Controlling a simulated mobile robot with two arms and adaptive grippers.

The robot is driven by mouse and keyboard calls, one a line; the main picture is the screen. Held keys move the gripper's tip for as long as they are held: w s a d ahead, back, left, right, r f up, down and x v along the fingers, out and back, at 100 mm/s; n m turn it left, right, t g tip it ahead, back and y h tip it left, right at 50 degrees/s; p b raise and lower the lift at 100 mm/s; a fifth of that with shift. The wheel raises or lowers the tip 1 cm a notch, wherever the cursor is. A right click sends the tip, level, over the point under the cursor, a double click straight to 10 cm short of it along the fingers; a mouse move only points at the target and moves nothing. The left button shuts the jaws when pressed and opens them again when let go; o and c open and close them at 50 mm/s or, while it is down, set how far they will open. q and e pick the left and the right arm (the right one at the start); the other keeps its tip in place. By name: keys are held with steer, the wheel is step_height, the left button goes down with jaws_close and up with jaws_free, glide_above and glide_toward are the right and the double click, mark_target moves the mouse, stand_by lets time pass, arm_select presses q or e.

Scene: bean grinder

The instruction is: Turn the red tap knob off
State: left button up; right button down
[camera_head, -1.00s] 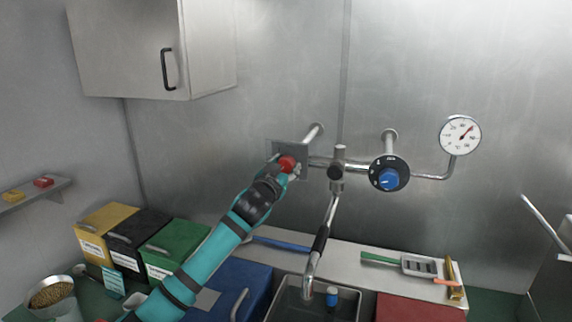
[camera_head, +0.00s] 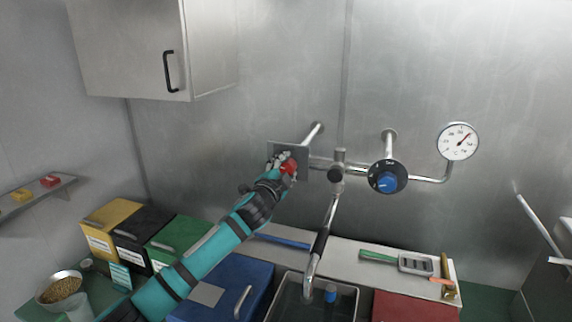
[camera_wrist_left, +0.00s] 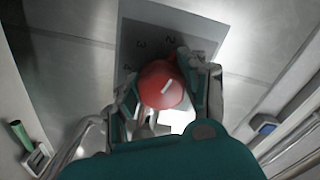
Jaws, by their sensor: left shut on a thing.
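The red tap knob (camera_head: 289,167) sits on a grey plate (camera_head: 300,149) on the steel wall, at the left end of the tap pipework. My left gripper (camera_head: 281,163) is shut on the knob. My right gripper is not in view.
A blue knob (camera_head: 387,182) on a black dial and a round gauge (camera_head: 458,141) are to the right. The spout (camera_head: 318,245) hangs over a sink (camera_head: 352,293). Coloured bins (camera_head: 178,238) stand below my left arm. A wall cabinet (camera_head: 130,45) hangs at upper left.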

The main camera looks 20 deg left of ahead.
arm_select(q)
steer(key=m+p, duration=0.2)
steer(key=m, duration=0.2)
steer(key=shift+r+m, duration=0.15)
steer(key=shift+m, duration=0.15)
steer(key=m+p, duration=0.1)
steer(key=m, duration=0.2)
steer(key=shift+m+p, duration=0.3)
steer(key=shift+p, duration=0.05)
steer(key=m, duration=0.2)
steer(key=shift+m, duration=0.4)
steer(key=shift+d+m, duration=0.1)
steer(key=shift+m, duration=1.8)
steer(key=shift+f, duration=0.2)
steer(key=o, duration=0.9)
steer(key=shift+c, duration=0.2)
steer(key=o, duration=0.3)
steer(key=shift+r, duration=0.2)
steer(key=shift+o, duration=0.2)
steer(key=shift+s, duration=0.1)
